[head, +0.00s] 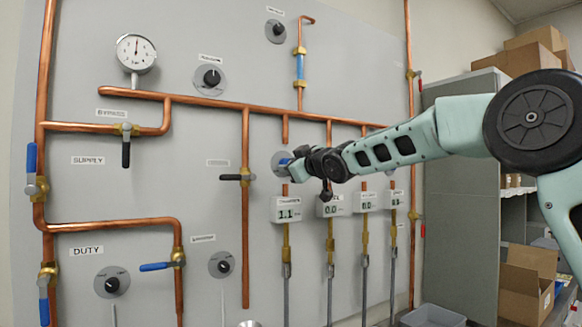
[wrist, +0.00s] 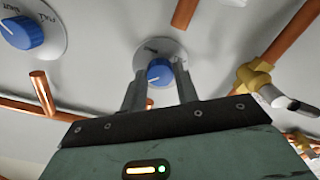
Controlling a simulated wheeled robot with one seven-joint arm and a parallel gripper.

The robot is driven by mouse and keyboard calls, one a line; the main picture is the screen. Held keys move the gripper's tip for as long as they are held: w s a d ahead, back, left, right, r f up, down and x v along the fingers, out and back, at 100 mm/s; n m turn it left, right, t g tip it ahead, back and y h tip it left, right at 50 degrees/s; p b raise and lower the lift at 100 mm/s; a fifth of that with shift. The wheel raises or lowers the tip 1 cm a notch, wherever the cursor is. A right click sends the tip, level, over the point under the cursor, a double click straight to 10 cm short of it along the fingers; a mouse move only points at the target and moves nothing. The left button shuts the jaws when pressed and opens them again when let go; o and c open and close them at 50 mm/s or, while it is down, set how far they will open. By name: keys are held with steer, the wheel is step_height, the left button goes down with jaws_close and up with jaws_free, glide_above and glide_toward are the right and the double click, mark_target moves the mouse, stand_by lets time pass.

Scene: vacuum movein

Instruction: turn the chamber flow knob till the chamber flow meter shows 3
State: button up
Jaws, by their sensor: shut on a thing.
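The chamber flow meter (head: 288,209) is a small white box on the grey panel, labelled CHAMBER, and its display appears to read 1.1. The chamber flow knob (wrist: 158,73) is blue on a round grey dial plate. In the head view my gripper (head: 294,167) is at this knob, just above the meter, and hides part of the dial (head: 279,160). In the wrist view my gripper (wrist: 158,82) has its two fingers on either side of the blue knob, shut on it.
Other white meters (head: 333,206) stand to the right of the chamber meter, partly behind my arm. Copper pipes (head: 228,104) cross the panel around the knob. The wrist view shows another blue knob (wrist: 22,33) and a brass valve (wrist: 256,78) nearby. Cardboard boxes (head: 527,285) are at the right.

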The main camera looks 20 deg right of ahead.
stand_by(0.3)
steer(key=o, duration=1)
steer(key=shift+c, duration=0.2)
steer(key=v, duration=1.7)
steer(key=shift+s, duration=0.2)
